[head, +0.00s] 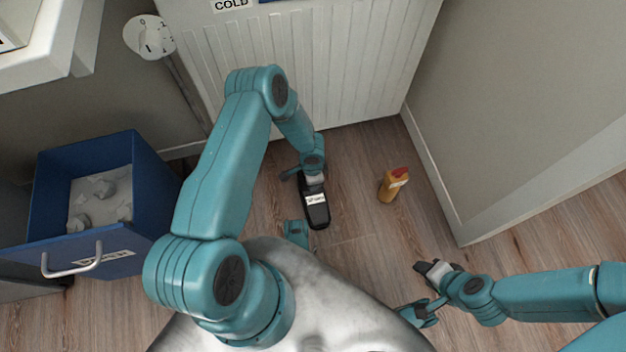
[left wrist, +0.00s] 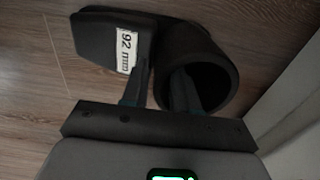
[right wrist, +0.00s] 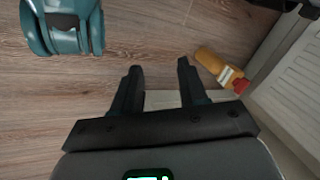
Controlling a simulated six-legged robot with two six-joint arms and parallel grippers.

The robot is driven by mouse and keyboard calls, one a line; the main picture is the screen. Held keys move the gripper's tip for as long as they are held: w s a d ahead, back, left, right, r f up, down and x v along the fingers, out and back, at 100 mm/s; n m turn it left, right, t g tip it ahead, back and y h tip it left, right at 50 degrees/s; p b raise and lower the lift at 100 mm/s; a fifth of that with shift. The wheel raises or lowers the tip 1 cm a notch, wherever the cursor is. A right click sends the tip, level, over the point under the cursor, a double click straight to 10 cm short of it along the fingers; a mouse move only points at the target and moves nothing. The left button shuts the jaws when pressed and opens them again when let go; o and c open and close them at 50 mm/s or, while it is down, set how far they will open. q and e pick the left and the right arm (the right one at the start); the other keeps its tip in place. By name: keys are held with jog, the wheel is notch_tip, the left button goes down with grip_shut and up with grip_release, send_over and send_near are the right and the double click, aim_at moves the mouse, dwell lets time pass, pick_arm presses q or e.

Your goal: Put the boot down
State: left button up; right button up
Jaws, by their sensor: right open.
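The black boot (head: 317,213) with a white label is below my left gripper (head: 312,180) in the head view, in front of the white ribbed panel. In the left wrist view the boot (left wrist: 100,42) shows its labelled toe and round shaft opening. My left gripper (left wrist: 160,88) has one finger inside the opening and one outside, closed on the shaft wall. The boot looks upright at or close to the floor; contact with the floor cannot be told. My right gripper (head: 421,267) is open and empty; its spread fingers show in the right wrist view (right wrist: 158,68).
A blue drawer (head: 150,190) with grey lumps is open at left. A wall (head: 510,110) bounds the right.

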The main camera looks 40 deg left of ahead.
pick_arm(q)
jog(key=shift+o, duration=0.3)
jog(key=shift+r+p, duration=0.4)
jog(key=shift+r, duration=0.15)
notch_tip(320, 180, up, 11)
jog(key=p, duration=0.5)
jog(key=s+d+r+n+h, duration=0.2)
jog(key=s+d+r+n, duration=0.2)
jog(key=s+d+n, duration=0.1)
jog(key=s+d+r+n+t+h, duration=0.1)
jog(key=s+d+r+n, duration=0.4)
jog(key=s+d, duration=0.3)
jog(key=shift+s+d+n+h, duration=0.25)
jog(key=shift+d+n+h, duration=0.05)
jog(key=shift+n+h, duration=0.1)
pick_arm(e)
jog(key=s+r+g, duration=0.1)
jog(key=s+r, duration=0.2)
jog(key=r, duration=0.2)
jog(key=shift+s+a+r, duration=0.15)
jog(key=shift+s+a, duration=0.15)
jog(key=shift+a, duration=0.1)
